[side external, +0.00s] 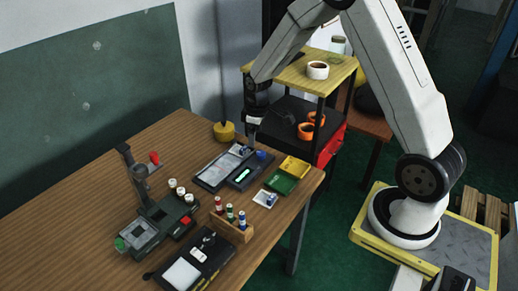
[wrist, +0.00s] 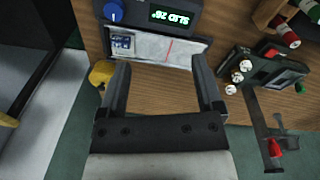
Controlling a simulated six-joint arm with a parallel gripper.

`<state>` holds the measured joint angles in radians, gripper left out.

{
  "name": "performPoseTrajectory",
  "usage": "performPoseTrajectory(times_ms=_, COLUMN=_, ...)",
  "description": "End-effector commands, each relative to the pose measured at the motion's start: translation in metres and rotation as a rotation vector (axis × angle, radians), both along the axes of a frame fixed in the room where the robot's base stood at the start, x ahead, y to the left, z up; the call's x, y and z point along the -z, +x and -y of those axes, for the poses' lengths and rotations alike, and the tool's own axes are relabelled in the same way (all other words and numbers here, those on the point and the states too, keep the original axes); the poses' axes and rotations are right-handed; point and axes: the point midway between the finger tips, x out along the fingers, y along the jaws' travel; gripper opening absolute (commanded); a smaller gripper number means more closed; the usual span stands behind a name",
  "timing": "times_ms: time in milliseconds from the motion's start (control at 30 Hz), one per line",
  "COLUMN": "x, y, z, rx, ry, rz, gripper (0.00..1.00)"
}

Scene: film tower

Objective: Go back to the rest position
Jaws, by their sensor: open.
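My gripper (side external: 250,137) is above the far part of the wooden table, over the back edge of a dark device with a green-lit display (side external: 243,174). In the wrist view my gripper (wrist: 160,65) has its two fingers wide apart with nothing between them. Ahead of the fingers lies the device's pale tray (wrist: 165,50), with a small bluish piece (wrist: 122,42) at its left end. The display (wrist: 170,16) and a blue knob (wrist: 113,12) sit beyond the tray. I cannot tell the exact height of the fingertips above the device.
A yellow round object (side external: 224,131) stands close to my gripper. Yellow and green trays (side external: 284,181), a wooden rack of bottles (side external: 231,226) and a dark machine with an upright post (side external: 142,183) occupy the table. A shelf cart (side external: 290,82) with a cup (side external: 317,70) stands behind.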

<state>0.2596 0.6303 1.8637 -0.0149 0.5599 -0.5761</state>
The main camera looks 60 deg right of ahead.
Motion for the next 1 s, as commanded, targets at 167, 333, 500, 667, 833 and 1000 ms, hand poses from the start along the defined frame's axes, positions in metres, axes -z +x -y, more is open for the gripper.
performPoseTrajectory(times_ms=167, x=-0.025, y=-0.027, z=-0.033, rx=0.066, ry=0.008, rz=0.036, gripper=0.84)
performPoseTrajectory(times_ms=333, x=-0.043, y=-0.056, z=-0.061, rx=0.132, ry=0.019, rz=0.069, gripper=0.84)
performPoseTrajectory(times_ms=500, x=-0.056, y=-0.090, z=-0.085, rx=0.197, ry=0.037, rz=0.100, gripper=0.84)
performPoseTrajectory(times_ms=667, x=-0.064, y=-0.123, z=-0.103, rx=0.255, ry=0.057, rz=0.127, gripper=0.84)
performPoseTrajectory(times_ms=833, x=-0.067, y=-0.147, z=-0.114, rx=0.300, ry=0.073, rz=0.146, gripper=0.84)
performPoseTrajectory(times_ms=1000, x=-0.067, y=-0.158, z=-0.118, rx=0.321, ry=0.081, rz=0.152, gripper=0.84)
